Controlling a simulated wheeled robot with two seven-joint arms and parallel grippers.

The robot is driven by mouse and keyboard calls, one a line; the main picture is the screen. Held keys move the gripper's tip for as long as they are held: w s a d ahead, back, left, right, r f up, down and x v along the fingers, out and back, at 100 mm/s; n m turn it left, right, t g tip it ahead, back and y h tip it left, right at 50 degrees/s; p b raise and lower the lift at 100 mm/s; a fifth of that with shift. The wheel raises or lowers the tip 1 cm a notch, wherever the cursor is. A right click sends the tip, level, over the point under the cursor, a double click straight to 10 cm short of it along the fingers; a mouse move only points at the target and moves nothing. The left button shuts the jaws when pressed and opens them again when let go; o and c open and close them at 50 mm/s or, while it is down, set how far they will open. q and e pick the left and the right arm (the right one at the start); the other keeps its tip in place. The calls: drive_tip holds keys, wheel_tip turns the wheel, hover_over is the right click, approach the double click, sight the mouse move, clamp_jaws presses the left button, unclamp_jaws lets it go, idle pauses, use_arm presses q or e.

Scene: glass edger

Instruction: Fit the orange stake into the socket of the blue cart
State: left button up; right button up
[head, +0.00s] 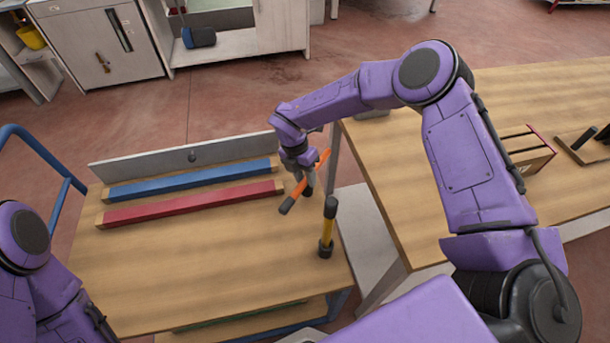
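The orange stake (298,191) is in my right gripper (309,176), above the right part of the blue cart's wooden top (200,250). The stake is tilted, with its dark end pointing down to the left and its other end up to the right. The gripper appears shut around its middle. The cart's blue handle (40,150) rises at the left. My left arm is at the lower left, and its gripper is out of view.
A yellow stake (328,228) stands upright in a dark socket near the cart's right edge. A blue bar (190,181) and a red bar (190,204) lie across the cart. A wooden table (390,190) with a wooden rack (527,152) stands at the right.

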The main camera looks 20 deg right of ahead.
drive_tip(key=shift+a+f, duration=0.15)
drive_tip(key=shift+a, duration=0.05)
drive_tip(key=shift+p+v, duration=0.6)
drive_tip(key=shift+v, duration=0.3)
drive_tip(key=b+v, duration=0.2)
drive_tip(key=v, duration=0.9)
drive_tip(key=shift+r, duration=0.25)
drive_tip(key=shift+w+d, duration=0.15)
